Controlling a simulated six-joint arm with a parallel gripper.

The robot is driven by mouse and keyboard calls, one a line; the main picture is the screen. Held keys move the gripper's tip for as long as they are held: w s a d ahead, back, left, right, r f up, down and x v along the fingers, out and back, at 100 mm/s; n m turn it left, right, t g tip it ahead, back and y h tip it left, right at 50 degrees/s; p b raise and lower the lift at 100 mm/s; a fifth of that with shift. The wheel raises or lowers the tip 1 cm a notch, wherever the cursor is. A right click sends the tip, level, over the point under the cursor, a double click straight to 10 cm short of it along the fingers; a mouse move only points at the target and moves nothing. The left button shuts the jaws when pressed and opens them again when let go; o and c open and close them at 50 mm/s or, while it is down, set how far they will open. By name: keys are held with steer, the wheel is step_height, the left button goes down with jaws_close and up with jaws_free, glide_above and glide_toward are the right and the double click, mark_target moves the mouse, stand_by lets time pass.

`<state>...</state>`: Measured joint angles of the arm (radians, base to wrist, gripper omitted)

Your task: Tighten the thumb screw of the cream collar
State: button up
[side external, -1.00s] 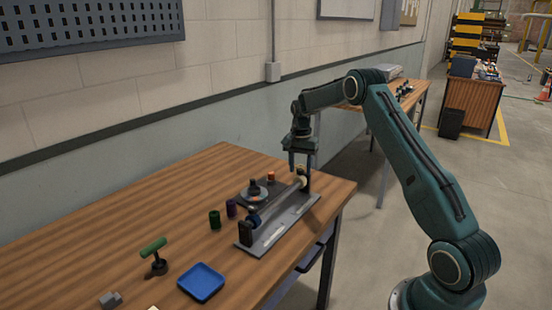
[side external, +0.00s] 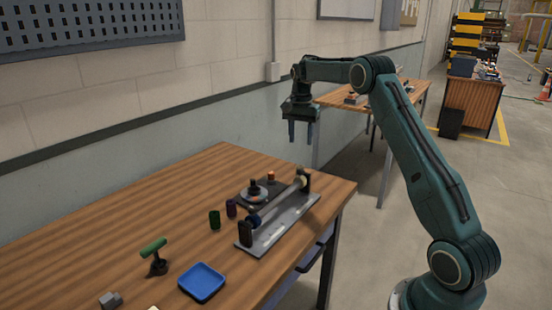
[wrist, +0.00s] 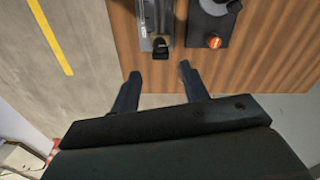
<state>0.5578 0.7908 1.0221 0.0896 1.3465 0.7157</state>
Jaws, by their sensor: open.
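The cream collar (side external: 301,182) sits at the far right end of a shaft on the grey roller fixture (side external: 284,226), beside a black end support (side external: 307,176). Its thumb screw is too small to make out. A dark blue collar (side external: 254,219) is at the near end of the shaft. My gripper (side external: 301,138) is open and empty, pointing down, well above the cream collar's end of the fixture. In the wrist view, the open fingers (wrist: 160,72) frame empty space, with the fixture's black end support (wrist: 161,49) just beyond them.
A dark plate with a round grey part (side external: 254,192) and an orange-topped piece (side external: 271,175) lies behind the fixture. The left tabletop is mostly clear.

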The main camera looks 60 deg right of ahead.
steer(key=shift+r, duration=1.4)
steer(key=s+a+r+n+t, duration=0.1)
steer(key=s+a+r+n, duration=0.4)
steer(key=a, duration=0.5)
steer(key=s+a+r+n+t, duration=0.25)
steer(key=s+a+r, duration=0.35)
steer(key=a+r, duration=0.3)
steer(key=s+a+f+n+t, duration=0.1)
steer(key=s+a+f+n, duration=0.2)
steer(key=s+a, duration=0.3)
steer(key=s+a+f+n+t, duration=0.1)
steer(key=s+a+f+n, duration=0.3)
steer(key=s, duration=1)
steer(key=a+n, duration=0.1)
steer(key=a, duration=0.2)
steer(key=shift+s+f, duration=0.2)
steer(key=shift+s, duration=0.05)
